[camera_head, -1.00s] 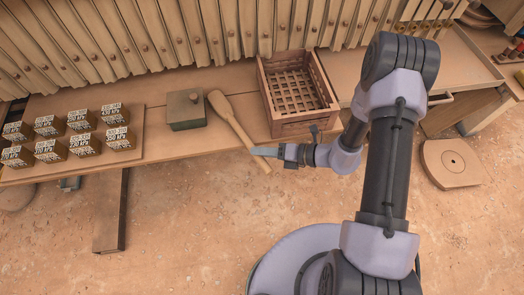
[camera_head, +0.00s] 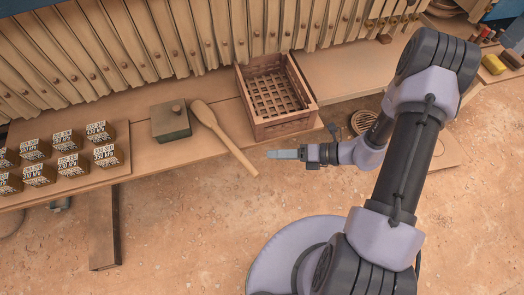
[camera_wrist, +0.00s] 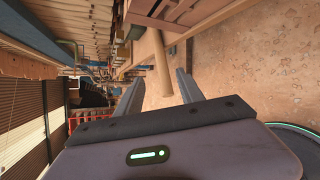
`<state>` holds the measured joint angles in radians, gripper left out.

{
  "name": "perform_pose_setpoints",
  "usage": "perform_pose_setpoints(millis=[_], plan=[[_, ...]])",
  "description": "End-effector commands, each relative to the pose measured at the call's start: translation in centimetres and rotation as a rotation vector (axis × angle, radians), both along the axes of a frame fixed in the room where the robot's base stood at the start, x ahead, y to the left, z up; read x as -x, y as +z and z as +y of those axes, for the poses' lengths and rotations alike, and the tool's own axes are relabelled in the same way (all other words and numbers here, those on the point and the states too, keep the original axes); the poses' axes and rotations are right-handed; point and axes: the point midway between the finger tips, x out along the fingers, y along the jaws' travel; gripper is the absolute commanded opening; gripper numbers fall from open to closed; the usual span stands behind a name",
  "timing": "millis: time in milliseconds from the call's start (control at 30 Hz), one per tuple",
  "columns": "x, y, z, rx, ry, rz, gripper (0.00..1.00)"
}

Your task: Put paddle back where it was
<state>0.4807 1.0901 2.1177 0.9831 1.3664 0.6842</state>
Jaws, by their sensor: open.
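The wooden paddle (camera_head: 222,136) lies on the bench in the head view, its broad end on the bench top and its handle sticking out past the front edge. My gripper (camera_head: 271,154) is just right of the handle's end, apart from it and empty. In the wrist view the paddle's handle (camera_wrist: 162,62) shows beyond my open gripper (camera_wrist: 182,84), between the lines of its two fingers. The paddle's broad end is not clear in the wrist view.
A slatted wooden crate (camera_head: 285,128) stands right of the paddle. A small lidded box (camera_head: 171,122) stands to its left. Several labelled blocks (camera_head: 70,166) sit further left on the bench (camera_head: 150,160).

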Motion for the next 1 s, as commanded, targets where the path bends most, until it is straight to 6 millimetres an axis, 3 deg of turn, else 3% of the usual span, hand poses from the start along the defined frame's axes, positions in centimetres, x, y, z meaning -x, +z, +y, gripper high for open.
perform_pose_setpoints(millis=[100, 167, 333, 500, 600, 800, 1000], plan=[[0.1, 1.0, -0.8, 0.014, 0.023, -0.023, 0.45], [0.1, 2.8, -0.7, 0.056, 0.093, -0.093, 0.45], [1.8, 12.8, 0.6, 0.323, 0.549, -0.539, 0.45], [6.6, 22.1, 0.9, 0.679, 1.123, -1.08, 0.45], [9.4, 26.3, 0.1, 0.908, 1.449, -1.365, 0.45], [12.3, 31.0, -1.8, 1.254, 1.854, -1.669, 0.45], [12.8, 31.8, -2.3, 1.329, 1.934, -1.712, 0.45]])
